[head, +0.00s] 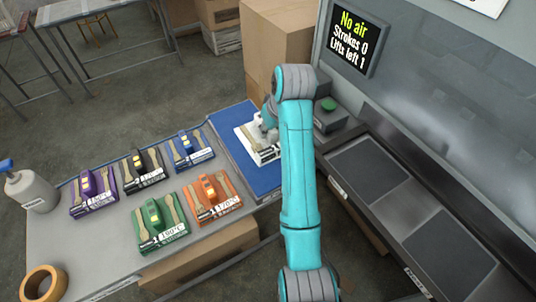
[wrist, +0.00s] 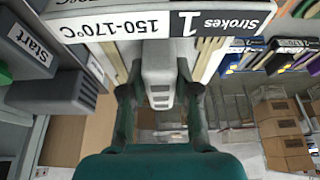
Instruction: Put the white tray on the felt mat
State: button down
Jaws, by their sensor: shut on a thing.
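The white tray (head: 262,155) is over the blue felt mat (head: 262,184) in the head view, with wooden spoons in it. I cannot tell whether it rests on the mat or hangs just above it. My gripper (head: 266,124) is at the tray's middle, partly hidden by my arm. In the wrist view my gripper (wrist: 160,112) has its two fingers on either side of the tray's pale handle (wrist: 160,72), shut on it. The tray's front label (wrist: 160,25) reads 150-170°C, Strokes 1.
Purple (head: 95,193), black (head: 142,170), blue (head: 190,149), green (head: 158,222) and orange (head: 210,198) trays stand left on the grey table. A screen (head: 352,38) reads No air, Strokes 0, Lifts left 1. A green button (head: 328,104) and dark-padded bays (head: 367,168) lie right.

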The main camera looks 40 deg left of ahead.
notch_tip(320, 180, down, 12)
jog(key=shift+r, duration=0.1)
dwell(0.4)
jog(key=shift+f, duration=0.2)
jog(key=c, duration=0.8)
grip_release()
jog(key=shift+c, duration=0.2)
jog(key=v, duration=1.2)
jog(key=shift+d+r, duration=0.1)
jog(key=shift+d, duration=0.05)
